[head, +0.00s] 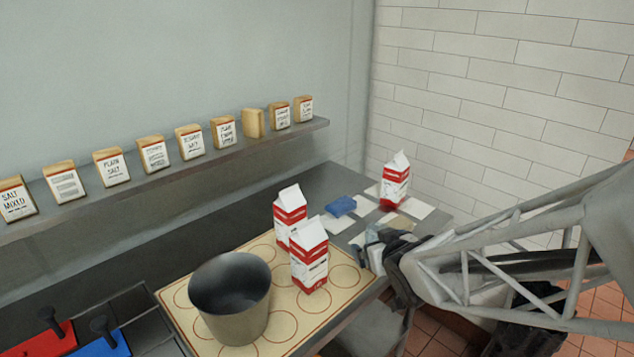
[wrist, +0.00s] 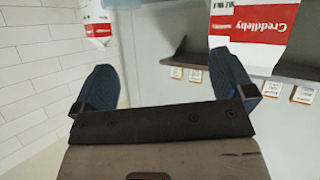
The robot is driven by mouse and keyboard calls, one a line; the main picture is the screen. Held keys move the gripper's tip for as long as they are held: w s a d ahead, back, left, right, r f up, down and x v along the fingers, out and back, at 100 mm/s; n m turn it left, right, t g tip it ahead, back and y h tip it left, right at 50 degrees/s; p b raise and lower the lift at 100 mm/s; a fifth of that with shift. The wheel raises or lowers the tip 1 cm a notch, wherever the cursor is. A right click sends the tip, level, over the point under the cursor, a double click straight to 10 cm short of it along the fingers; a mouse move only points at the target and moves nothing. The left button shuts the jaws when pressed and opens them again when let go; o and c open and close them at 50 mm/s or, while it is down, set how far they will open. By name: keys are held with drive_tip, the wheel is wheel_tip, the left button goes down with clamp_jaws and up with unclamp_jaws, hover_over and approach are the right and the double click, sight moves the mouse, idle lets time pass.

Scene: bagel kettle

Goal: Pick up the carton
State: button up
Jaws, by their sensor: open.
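Three red-and-white cartons show in the head view. The front carton (head: 309,266) stands upright on the patterned mat, with a second carton (head: 290,215) just behind it to the left. A third carton (head: 396,183) stands at the back right near the tiled wall. My gripper (head: 374,246) is just right of the front carton, apart from it. In the wrist view my gripper (wrist: 163,80) is open, with nothing between its blue fingertips. A carton with a red label (wrist: 262,30) is close beyond the right finger, and part of another carton (wrist: 98,28) shows at upper left.
A large metal pot (head: 230,310) stands on the mat (head: 178,298), left of the front carton. A blue block (head: 340,206) and several white cards (head: 412,209) lie behind. A shelf (head: 160,187) with several labelled blocks runs along the wall.

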sight(318, 254)
drive_tip(key=a+f+n+y, duration=0.1)
drive_tip(key=a+y, duration=0.1)
drive_tip(key=a, duration=0.1)
drive_tip(key=a+f+n+y, duration=0.1)
drive_tip(key=a+f+y, duration=0.1)
drive_tip(key=a+y, duration=0.1)
drive_tip(key=a+f+n+t+y, duration=0.1)
drive_tip(key=a+y, duration=0.2)
drive_tip(key=shift+w+f+n, duration=0.25)
drive_tip(key=shift+f+n, duration=0.05)
drive_tip(key=shift+n, duration=0.1)
drive_tip(key=shift+s+a+f+n+y, duration=0.3)
drive_tip(key=shift+s+a+y, duration=0.15)
drive_tip(key=shift+a+y, duration=0.3)
drive_tip(key=shift+x, duration=1.25)
drive_tip(key=shift+w, duration=0.1)
drive_tip(key=shift+x, duration=2.5)
drive_tip(key=shift+f, duration=0.1)
drive_tip(key=shift+c, duration=0.3)
